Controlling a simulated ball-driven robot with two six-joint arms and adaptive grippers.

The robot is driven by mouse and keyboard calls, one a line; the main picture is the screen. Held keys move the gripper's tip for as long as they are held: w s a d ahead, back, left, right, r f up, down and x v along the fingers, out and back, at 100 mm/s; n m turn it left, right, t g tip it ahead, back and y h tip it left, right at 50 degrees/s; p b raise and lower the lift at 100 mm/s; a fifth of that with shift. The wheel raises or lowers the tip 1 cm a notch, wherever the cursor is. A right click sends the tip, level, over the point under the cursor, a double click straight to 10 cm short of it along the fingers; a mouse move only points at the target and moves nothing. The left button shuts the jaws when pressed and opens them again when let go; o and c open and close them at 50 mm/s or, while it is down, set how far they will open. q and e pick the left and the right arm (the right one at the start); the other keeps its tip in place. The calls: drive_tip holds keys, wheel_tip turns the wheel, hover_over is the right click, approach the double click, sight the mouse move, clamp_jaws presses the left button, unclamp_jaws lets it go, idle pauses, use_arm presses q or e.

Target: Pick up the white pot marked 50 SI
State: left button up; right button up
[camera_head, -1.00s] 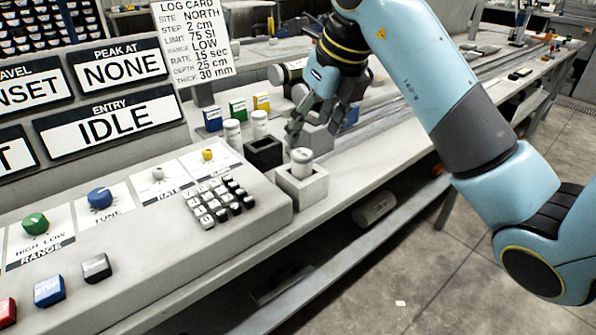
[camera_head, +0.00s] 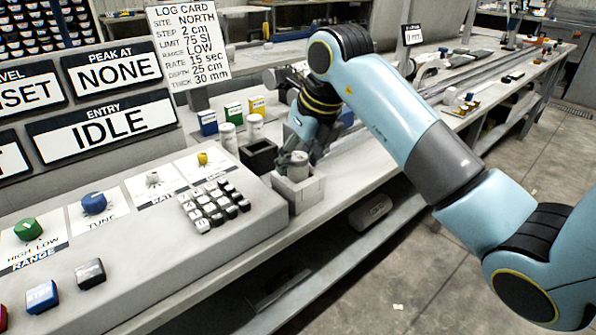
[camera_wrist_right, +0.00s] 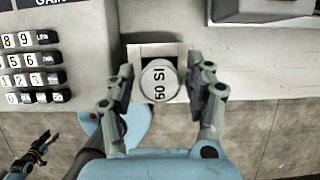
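The white pot marked 50 SI (camera_wrist_right: 160,80) sits upright in a square pale holder (camera_wrist_right: 143,50). In the head view the pot (camera_head: 299,158) shows its top above the holder (camera_head: 300,192) at the bench's front edge. My right gripper (camera_wrist_right: 160,88) is open, with one finger on each side of the pot and a gap visible on both sides. In the head view the right gripper (camera_head: 291,160) is down at the pot, partly hidden by its arm. My left gripper (camera_wrist_right: 40,148) shows small at the lower left of the wrist view, its fingers apart and empty.
A dark square holder (camera_head: 260,157) stands just behind the pale one. Two other white pots (camera_head: 227,136) (camera_head: 255,127) and blue, green and yellow blocks (camera_head: 232,111) stand further back. The keypad console (camera_head: 160,215) is close on the left.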

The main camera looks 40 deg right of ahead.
clamp_jaws()
drive_tip(key=shift+r, duration=0.15)
